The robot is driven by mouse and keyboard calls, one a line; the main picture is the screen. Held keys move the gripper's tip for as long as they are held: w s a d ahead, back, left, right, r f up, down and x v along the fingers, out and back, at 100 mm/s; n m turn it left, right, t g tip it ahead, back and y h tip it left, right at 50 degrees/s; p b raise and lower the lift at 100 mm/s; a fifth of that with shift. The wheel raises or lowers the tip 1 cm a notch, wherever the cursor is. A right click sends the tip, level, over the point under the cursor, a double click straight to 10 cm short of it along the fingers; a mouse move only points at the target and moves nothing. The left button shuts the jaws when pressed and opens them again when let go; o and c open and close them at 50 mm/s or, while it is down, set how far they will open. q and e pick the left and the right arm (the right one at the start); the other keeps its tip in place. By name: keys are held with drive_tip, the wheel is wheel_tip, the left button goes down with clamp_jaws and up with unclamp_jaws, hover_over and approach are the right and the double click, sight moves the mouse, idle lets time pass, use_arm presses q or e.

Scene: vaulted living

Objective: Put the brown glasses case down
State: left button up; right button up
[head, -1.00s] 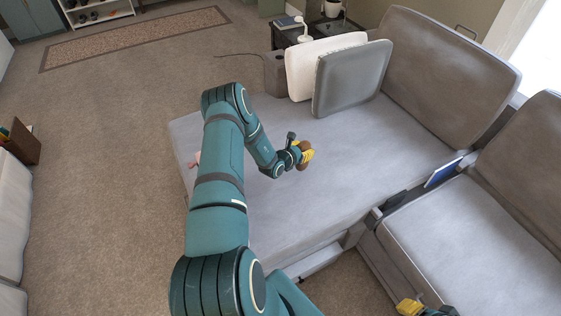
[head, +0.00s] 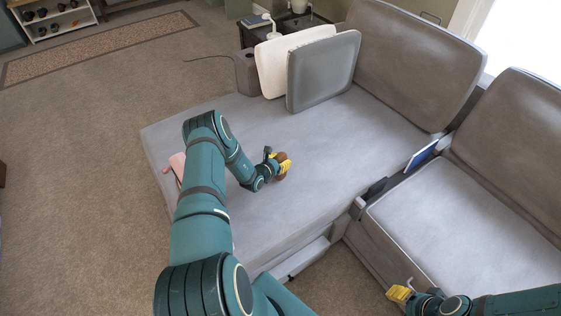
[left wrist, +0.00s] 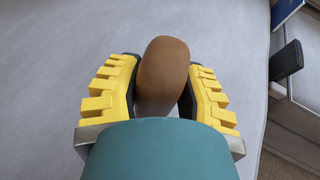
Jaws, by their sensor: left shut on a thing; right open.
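The brown glasses case (left wrist: 163,75) is between the yellow fingers of my left gripper (left wrist: 160,98) in the left wrist view, with the grey seat behind it. In the head view my left gripper (head: 283,168) is shut on the case (head: 280,179) over the grey chaise seat (head: 330,140). Whether the case touches the seat I cannot tell. My right gripper (head: 399,294) is at the bottom right, in front of the sofa, and is open.
A white cushion (head: 268,72) and a grey cushion (head: 322,72) stand at the back of the chaise. A pink object (head: 177,163) lies at its left edge, partly behind my arm. A blue book (head: 421,155) and a dark item (head: 376,187) sit at the seat gap. The chaise middle is clear.

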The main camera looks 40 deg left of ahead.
use_arm(q)
drive_tip(key=shift+f, duration=0.2)
drive_tip(key=o, duration=1.1)
drive_tip(key=shift+r, duration=0.1)
